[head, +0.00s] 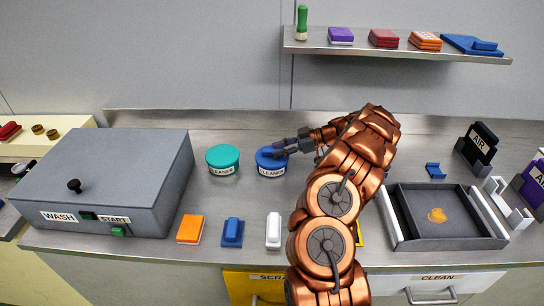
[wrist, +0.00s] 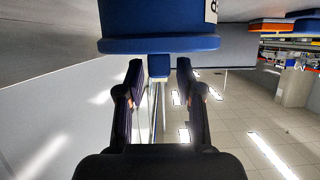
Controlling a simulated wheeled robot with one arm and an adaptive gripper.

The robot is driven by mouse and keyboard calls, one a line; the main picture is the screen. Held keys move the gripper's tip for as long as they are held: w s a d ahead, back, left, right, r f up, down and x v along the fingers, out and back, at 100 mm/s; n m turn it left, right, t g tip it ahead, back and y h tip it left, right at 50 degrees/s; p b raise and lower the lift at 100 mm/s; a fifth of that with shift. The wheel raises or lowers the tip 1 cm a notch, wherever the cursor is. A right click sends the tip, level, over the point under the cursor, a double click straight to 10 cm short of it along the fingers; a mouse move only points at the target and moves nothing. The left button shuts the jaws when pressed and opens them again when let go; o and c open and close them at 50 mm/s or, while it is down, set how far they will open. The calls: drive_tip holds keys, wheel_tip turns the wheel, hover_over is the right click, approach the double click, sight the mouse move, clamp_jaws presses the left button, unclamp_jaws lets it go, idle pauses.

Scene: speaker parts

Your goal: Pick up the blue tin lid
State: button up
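The blue tin (head: 272,169), labelled CLEANER, stands on the steel counter with its blue lid (head: 266,156) on. My gripper (head: 287,147) is at the lid's top from the right, partly covering it. In the wrist view, which shows the tin upside down, the lid (wrist: 160,44) is a wide blue disc with a small knob (wrist: 158,67). The two dark fingers of my gripper (wrist: 160,72) stand apart, one on each side of the knob, with a gap visible on both sides. Nothing is held.
A teal CLEANER tin (head: 223,160) stands just left of the blue one. A grey WASH box (head: 110,175) is further left. Orange (head: 190,229), blue (head: 232,232) and white (head: 273,230) pieces lie in front. A dark tray (head: 440,212) is right of my arm. A shelf (head: 400,48) hangs behind.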

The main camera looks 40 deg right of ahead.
clamp_jaws()
idle(0.3)
